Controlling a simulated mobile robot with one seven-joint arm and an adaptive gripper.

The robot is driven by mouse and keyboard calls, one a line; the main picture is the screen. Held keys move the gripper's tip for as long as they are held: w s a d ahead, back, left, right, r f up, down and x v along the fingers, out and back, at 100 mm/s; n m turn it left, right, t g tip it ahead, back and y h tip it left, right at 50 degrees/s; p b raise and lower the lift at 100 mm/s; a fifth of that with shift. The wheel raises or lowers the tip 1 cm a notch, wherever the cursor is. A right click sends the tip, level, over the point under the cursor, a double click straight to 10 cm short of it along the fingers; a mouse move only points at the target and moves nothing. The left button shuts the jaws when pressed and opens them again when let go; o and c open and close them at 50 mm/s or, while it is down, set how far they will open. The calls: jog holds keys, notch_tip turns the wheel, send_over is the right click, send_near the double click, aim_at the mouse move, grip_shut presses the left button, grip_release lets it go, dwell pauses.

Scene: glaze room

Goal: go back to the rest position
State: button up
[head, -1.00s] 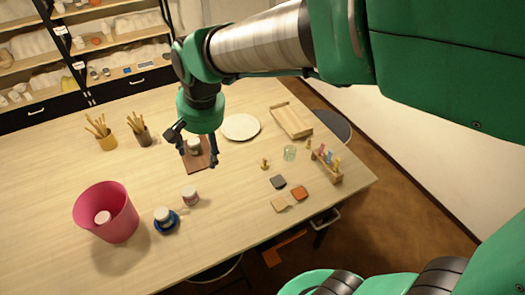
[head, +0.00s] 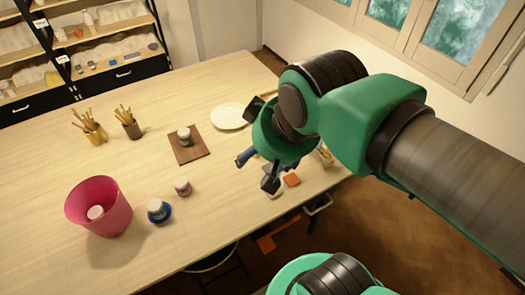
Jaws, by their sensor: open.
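My gripper (head: 256,172) is open and empty, raised above the right part of the table, with my arm folded back to the right. A small jar (head: 184,137) stands upright on a brown board (head: 193,155) in the middle of the table, apart from my gripper. My arm and gripper hide much of the table's right end.
The wooden table (head: 140,165) carries a pink bin (head: 86,205) with a jar inside, a jar (head: 157,208) on a blue dish, another jar (head: 182,187), a white plate (head: 229,117) and two brush pots (head: 95,133). Shelves (head: 80,50) stand behind. The middle front is clear.

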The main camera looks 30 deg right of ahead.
dwell(0.3)
notch_tip(320, 180, down, 10)
jog(key=b, duration=1)
jog(key=shift+o, duration=0.5)
